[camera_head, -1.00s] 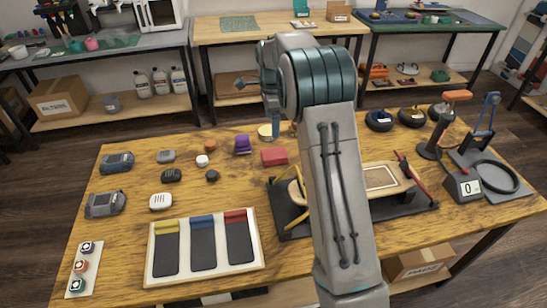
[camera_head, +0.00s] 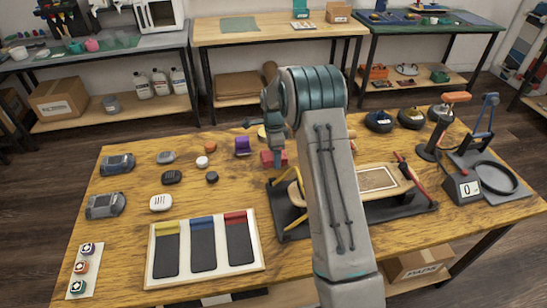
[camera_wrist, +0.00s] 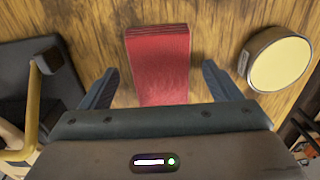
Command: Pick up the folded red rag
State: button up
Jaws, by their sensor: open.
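The folded red rag (camera_wrist: 158,60) lies flat on the wooden table, a thick red block shape in the wrist view. It also shows in the head view (camera_head: 267,159), partly hidden behind my gripper. My gripper (camera_wrist: 160,88) is open and empty-looking, with one finger on each side of the rag and gaps between the fingers and the rag. The near end of the rag is hidden by my gripper's body. In the head view my gripper (camera_head: 279,158) points down at the rag; whether it touches the rag cannot be told.
A round pale-yellow tin (camera_wrist: 280,62) sits close to the right finger in the wrist view. A dark mat (camera_head: 296,229) with a yellow-framed board holder lies right of the rag. A purple object (camera_head: 242,146) stands left of it. A tray with three dark slots (camera_head: 152,270) is nearer.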

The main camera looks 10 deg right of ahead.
jog(key=shift+f, duration=0.2)
jog(key=c, duration=1.1)
jog(key=shift+o, duration=0.2)
jog(key=shift+r, duration=0.1)
jog(key=shift+r, duration=0.3)
jog(key=r, duration=0.2)
jog(key=d+r, duration=0.1)
jog(key=r, duration=0.1)
jog(key=shift+s, duration=0.1)
jog(key=s+d+r+b, duration=0.1)
jog(key=s+d+r, duration=0.1)
jog(key=d+r, duration=0.4)
jog(key=d, duration=0.4)
jog(key=shift+s+d+r, duration=0.15)
jog(key=shift+s, duration=0.05)
jog(key=shift+o, duration=0.3)
jog(key=shift+r, duration=0.1)
